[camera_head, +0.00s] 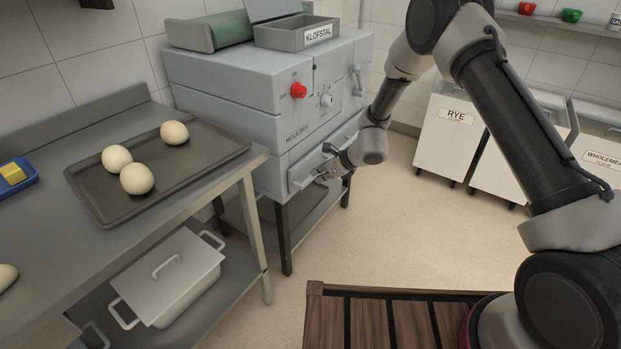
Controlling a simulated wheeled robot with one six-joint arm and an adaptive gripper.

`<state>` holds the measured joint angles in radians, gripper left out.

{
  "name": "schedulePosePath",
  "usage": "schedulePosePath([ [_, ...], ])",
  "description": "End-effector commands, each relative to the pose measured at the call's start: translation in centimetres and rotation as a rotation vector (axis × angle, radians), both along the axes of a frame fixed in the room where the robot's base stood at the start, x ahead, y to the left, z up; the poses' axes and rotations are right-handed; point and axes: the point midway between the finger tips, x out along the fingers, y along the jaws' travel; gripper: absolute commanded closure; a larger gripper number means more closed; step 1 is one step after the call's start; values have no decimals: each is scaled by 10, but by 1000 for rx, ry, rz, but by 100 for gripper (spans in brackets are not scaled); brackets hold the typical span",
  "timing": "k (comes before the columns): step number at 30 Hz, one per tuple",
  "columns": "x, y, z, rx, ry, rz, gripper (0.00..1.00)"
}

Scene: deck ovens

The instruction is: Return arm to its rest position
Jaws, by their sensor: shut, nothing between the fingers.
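My arm reaches in from the right and bends down toward the grey moulder (250,115). My gripper (325,172) is small in the view and is at the front of the moulder, by its lower drawer or tray panel (306,168). It looks shut, with nothing seen between the fingers. I cannot tell whether the fingers touch the panel. The wrist hides part of the moulder's lower right front.
A steel table (60,245) at left holds a dark tray (190,168) with three dough balls (137,178). A lidded pot (168,275) sits on its lower shelf. Flour bins (447,140) stand behind my arm. The floor (400,235) between is clear.

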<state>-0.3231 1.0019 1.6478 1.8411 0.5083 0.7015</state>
Motion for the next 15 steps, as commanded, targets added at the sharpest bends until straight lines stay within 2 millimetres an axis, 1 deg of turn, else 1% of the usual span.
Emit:
schedulePosePath([
  [1,-3,-7,8,1,-1,-1,100],
  [6,-14,-25,28,-2,-1,0,100],
  [10,-19,-34,38,-1,0,-1,100],
  [15,-22,-37,41,-5,-4,6,100],
])
